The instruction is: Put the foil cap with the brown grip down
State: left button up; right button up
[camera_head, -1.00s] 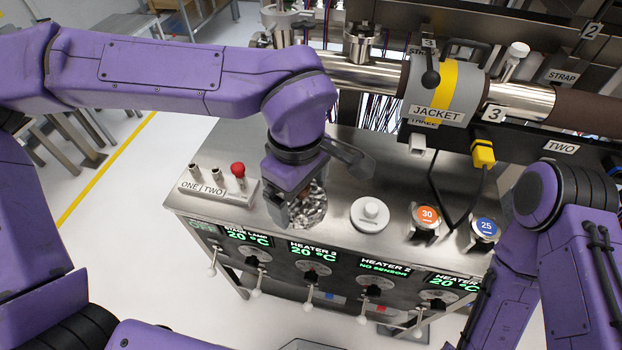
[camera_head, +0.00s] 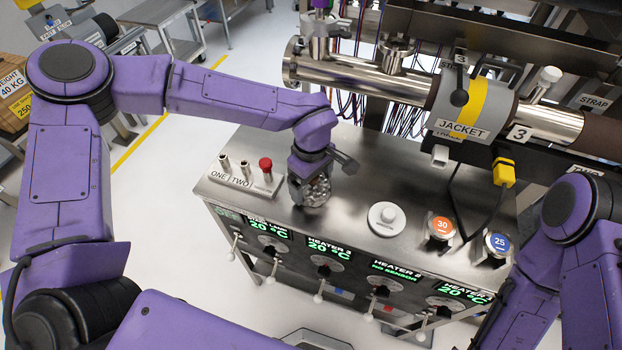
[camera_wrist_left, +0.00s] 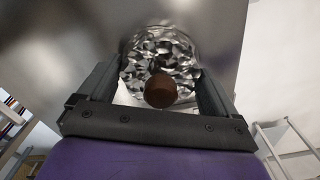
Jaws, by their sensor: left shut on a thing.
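The foil cap (camera_head: 316,191) is a crumpled silver shape held at the steel bench top, between the ONE TWO block and a white round knob. Its round brown grip (camera_wrist_left: 160,90) shows in the wrist view between the two jaws, with the crumpled foil (camera_wrist_left: 150,50) beyond it. My left gripper (camera_head: 310,176) points down from above and is shut on the cap. I cannot tell whether the cap touches the bench top. My right arm shows at the right edge, but its gripper is out of view.
The bench top (camera_head: 345,215) is bare around the cap. The ONE TWO block (camera_head: 240,178) with a red button (camera_head: 265,165) stands to the left. The white knob (camera_head: 386,218) and dials marked 30 (camera_head: 439,226) and 25 (camera_head: 498,243) are to the right. A steel pipe runs behind.

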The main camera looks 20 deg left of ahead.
pick_arm(q)
jog(key=shift+s, duration=0.1)
jog(key=o, duration=0.7)
jog(key=shift+f, duration=0.1)
notch_tip(320, 180, up, 12)
jog(key=shift+r+b, duration=0.2)
jog(key=shift+b, duration=0.4)
